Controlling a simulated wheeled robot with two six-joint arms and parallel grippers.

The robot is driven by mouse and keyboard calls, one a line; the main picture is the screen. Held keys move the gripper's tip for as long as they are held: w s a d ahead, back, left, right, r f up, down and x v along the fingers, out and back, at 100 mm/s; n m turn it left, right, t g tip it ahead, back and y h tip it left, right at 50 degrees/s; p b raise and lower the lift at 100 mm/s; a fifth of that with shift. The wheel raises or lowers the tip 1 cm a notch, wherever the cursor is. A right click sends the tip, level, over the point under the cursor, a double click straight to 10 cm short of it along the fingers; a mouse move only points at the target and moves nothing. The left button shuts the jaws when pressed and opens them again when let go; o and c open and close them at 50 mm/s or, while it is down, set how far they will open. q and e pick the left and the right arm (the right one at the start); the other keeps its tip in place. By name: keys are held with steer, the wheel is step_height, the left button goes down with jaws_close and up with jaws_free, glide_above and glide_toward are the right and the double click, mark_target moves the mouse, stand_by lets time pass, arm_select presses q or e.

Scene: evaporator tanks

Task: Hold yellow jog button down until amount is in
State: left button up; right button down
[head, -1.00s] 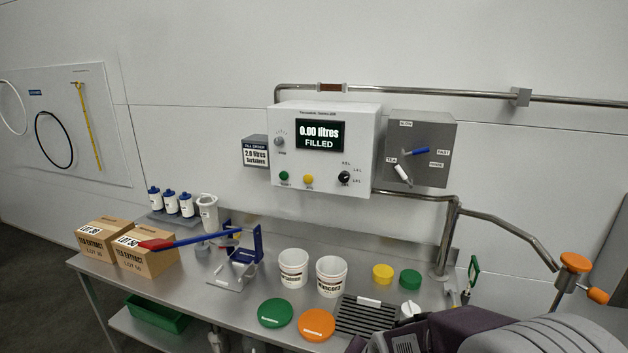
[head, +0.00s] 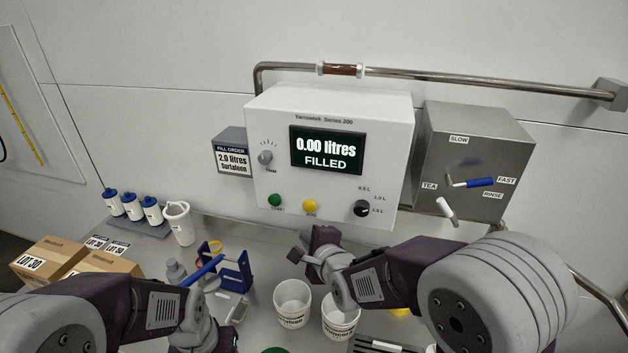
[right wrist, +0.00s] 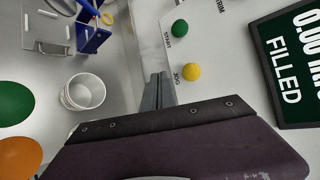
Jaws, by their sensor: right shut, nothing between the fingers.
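The yellow jog button (head: 310,206) is on the front of the white control box (head: 385,130), between the green start button (head: 275,200) and a black selector knob (head: 361,208). The display (head: 327,150) reads 0.00 litres filled. My right gripper (head: 312,243) is shut and empty, below the box and apart from the button. In the right wrist view its fingertips (right wrist: 158,78) are left of the yellow button (right wrist: 191,71), with a gap between. My left arm shows at lower left, but its gripper is out of view.
A sign (head: 230,158) reads 2.0 litres Surfaleen. The grey valve box (head: 475,150) has a blue handle toward FAST and a white handle below TEA. White tubs (head: 292,298) stand on the bench below. A blue stand (head: 238,272) and boxes (head: 50,255) are to the left.

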mark_target(309, 206)
steer(key=s+a+r, duration=0.2)
steer(key=s, duration=0.1)
arm_select(q)
steer(key=r+p, duration=0.1)
steer(key=r, duration=0.1)
steer(key=s+r+p, duration=0.1)
steer(key=r, duration=0.1)
steer(key=shift+s+p, duration=0.1)
steer(key=shift+p, duration=0.3)
arm_select(e)
steer(key=w+d, duration=0.2)
steer(key=w, duration=0.7)
steer(key=shift+d+f+n+y, duration=0.15)
steer(key=shift+f+n+y, duration=0.15)
steer(key=shift+f+n, duration=0.1)
arm_select(q)
steer(key=shift+r, duration=0.1)
arm_select(e)
steer(key=shift+w, duration=0.1)
stand_by(0.8)
arm_select(q)
steer(key=shift+r, duration=0.15)
arm_select(e)
steer(key=shift+w+d, duration=0.1)
steer(key=shift+w, duration=0.2)
